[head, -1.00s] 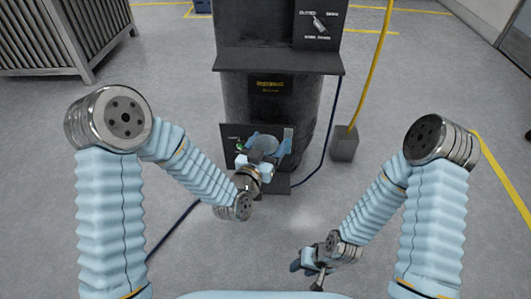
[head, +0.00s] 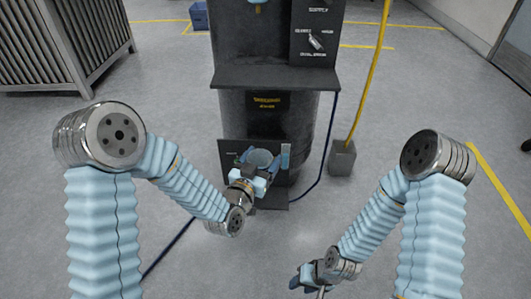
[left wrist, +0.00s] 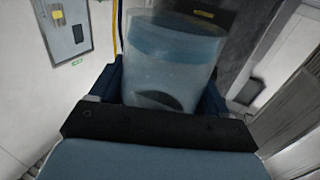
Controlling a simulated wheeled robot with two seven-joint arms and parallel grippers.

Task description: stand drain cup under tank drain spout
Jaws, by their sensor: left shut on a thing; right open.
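The drain cup (head: 261,158) is a clear, bluish cup held by my left gripper (head: 262,166) in front of the tank's lower panel. In the left wrist view the cup (left wrist: 170,60) sits between the two dark blue fingers (left wrist: 168,90), with a bluer band near its far end and a dark patch inside. The tank (head: 293,115) is a dark cylinder under a black shelf. I cannot make out the drain spout; the cup and gripper cover part of that area. My right gripper (head: 307,280) is open and empty, low in the head view.
A black shelf (head: 275,78) juts out above the tank. A grey block (head: 342,158) with a yellow pole stands to its right. A dark hose (head: 326,150) runs beside the tank. A slatted cabinet (head: 60,40) is at upper left.

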